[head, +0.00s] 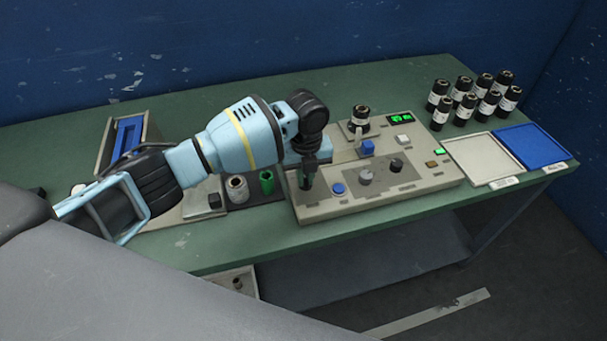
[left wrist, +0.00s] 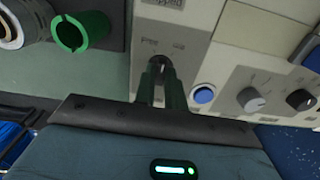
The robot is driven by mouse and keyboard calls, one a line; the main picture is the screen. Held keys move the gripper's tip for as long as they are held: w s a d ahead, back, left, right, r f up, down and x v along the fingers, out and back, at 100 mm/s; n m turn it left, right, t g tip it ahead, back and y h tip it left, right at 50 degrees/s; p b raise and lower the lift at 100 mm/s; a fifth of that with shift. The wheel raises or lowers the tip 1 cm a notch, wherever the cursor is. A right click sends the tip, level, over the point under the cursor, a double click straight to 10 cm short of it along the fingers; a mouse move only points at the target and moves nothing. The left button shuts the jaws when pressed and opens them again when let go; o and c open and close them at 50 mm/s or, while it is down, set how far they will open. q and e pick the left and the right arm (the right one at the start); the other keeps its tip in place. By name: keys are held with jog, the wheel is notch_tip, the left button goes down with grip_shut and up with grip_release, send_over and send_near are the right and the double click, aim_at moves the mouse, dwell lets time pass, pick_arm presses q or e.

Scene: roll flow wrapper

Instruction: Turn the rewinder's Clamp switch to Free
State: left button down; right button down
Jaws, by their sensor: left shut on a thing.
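The rewinder (head: 425,178) is a beige console on the green bench, with knobs, buttons and small displays. My left gripper (head: 308,183) reaches down onto its left end. In the left wrist view, my left gripper (left wrist: 160,72) is shut on a small dark switch (left wrist: 160,61) on the beige panel. Two short labels, too blurred to read surely, sit just beyond the switch, one on each side. The fingers hide most of the switch, so I cannot tell which label it points to. My right gripper is not in view.
A blue button (left wrist: 204,95) and a grey knob (left wrist: 250,99) sit right of the fingers. A green ring (head: 267,182) and a pale roll (head: 237,188) stand left. Several black rolls (head: 463,90) stand behind white (head: 487,181) and blue (head: 533,146) trays.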

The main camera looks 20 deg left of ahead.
aim_at(306, 180)
pick_arm(q)
jog(key=n+p, duration=0.1)
jog(key=n, duration=0.2)
jog(key=shift+r+n, duration=0.15)
jog(key=shift+n, duration=0.15)
jog(key=shift+n+p, duration=0.5)
jog(key=shift+n, duration=0.9)
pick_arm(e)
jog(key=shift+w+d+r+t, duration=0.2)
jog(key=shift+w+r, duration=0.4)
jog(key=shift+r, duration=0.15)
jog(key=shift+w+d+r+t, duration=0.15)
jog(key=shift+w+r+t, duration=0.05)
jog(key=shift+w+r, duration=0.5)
pick_arm(q)
jog(key=shift+f, duration=0.2)
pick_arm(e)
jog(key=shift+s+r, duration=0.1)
pick_arm(q)
jog(key=c, duration=1.5)
grip_release()
jog(key=shift+o, duration=0.2)
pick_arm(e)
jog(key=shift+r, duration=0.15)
pick_arm(q)
jog(key=shift+r, duration=3.95)
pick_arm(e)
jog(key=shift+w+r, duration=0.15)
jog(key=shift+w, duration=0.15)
